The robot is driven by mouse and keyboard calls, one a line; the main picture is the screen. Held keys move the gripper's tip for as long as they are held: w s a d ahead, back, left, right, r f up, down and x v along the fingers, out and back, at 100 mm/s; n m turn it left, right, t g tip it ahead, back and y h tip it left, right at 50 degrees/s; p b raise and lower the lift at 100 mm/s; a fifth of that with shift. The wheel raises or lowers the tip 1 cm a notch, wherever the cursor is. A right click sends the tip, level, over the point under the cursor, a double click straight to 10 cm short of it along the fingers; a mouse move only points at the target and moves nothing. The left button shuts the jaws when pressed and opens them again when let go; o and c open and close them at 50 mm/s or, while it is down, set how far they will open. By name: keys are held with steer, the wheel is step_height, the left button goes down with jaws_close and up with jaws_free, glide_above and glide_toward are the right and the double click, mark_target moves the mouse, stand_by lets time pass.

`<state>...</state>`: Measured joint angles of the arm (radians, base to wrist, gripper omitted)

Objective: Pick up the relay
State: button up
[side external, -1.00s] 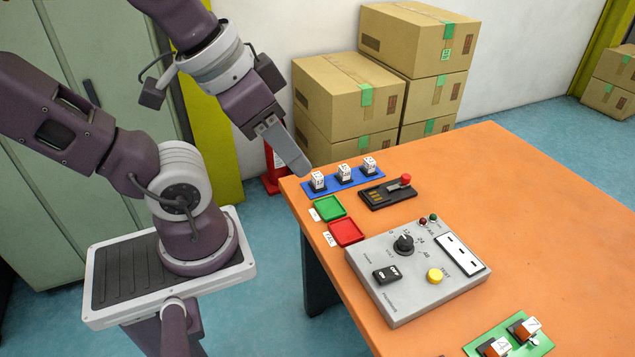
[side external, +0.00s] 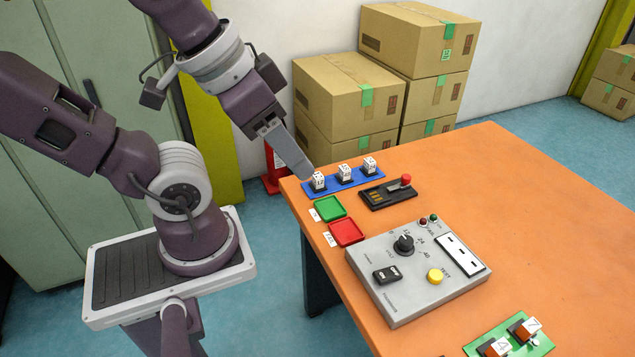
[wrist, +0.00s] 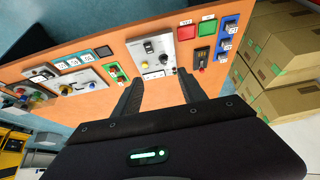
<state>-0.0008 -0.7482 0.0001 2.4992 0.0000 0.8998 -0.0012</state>
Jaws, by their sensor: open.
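Three small white-topped blocks with dark bases, probably relays, stand upright on a blue strip (side external: 343,181) at the table's far left; the nearest is the left block (side external: 318,181). The strip also shows at the right of the wrist view (wrist: 229,38). Two orange blocks with white number labels (side external: 525,330) sit on a green board at the front right. Which block is the relay I cannot tell. My gripper (side external: 307,172) is open and empty; in the side view its fingers end visually close to the left block. In the wrist view, nothing is between its fingers (wrist: 160,77).
A grey control panel (side external: 385,312) with a knob and buttons stands in front. Green (side external: 329,209) and red (side external: 346,232) trays and a black switch with a red knob (side external: 388,194) lie near the strip. Cardboard boxes (side external: 345,95) are behind. The table's right side is clear.

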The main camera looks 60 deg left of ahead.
steer(key=w+a+f+n+g, duration=0.1)
steer(key=w+a+n, duration=0.2)
steer(key=w, duration=0.2)
steer(key=w+a+n+g, duration=0.1)
steer(key=w+a+n, duration=0.15)
steer(key=w, duration=0.25)
steer(key=n+g, duration=0.3)
steer(key=n, duration=0.9)
glide_above(318, 175)
steer(key=f, duration=2.4)
steer(key=shift+d+f, duration=0.1)
steer(key=shift+d, duration=0.1)
steer(key=shift+n+g, duration=0.25)
steer(key=shift+g, duration=0.05)
step_height(318, 175, down, 8)
steer(key=shift+a+f, duration=0.15)
steer(key=shift+f, duration=0.05)
jaws_close()
